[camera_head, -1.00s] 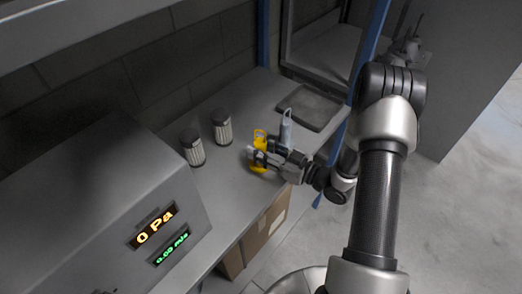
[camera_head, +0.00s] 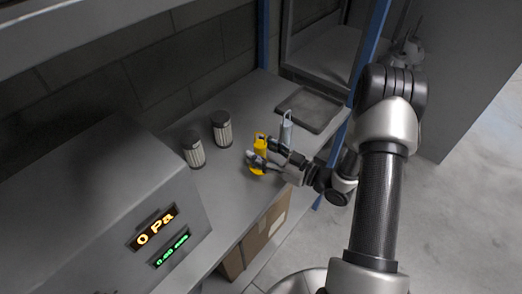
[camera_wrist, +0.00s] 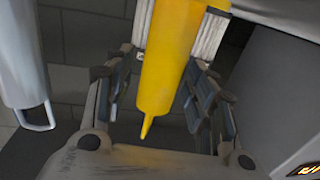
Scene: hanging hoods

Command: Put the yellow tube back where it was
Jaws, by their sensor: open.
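The yellow tube (camera_head: 259,155) stands upright on the bench, near its front edge. In the wrist view the yellow tube (camera_wrist: 172,60) hangs from the top of the picture, its narrow tip pointing down. My gripper (camera_head: 262,150) is at the tube from the right, its fingers spread to either side. In the wrist view my gripper (camera_wrist: 162,88) is open, with gaps between the tube and both fingers.
A grey tube with a loop (camera_head: 286,130) stands just behind my gripper and shows at left in the wrist view (camera_wrist: 22,70). Two ribbed filter cylinders (camera_head: 193,150) (camera_head: 222,130) stand to the left. A shallow grey tray (camera_head: 310,108) lies behind. A grey box with displays (camera_head: 150,225) is front left.

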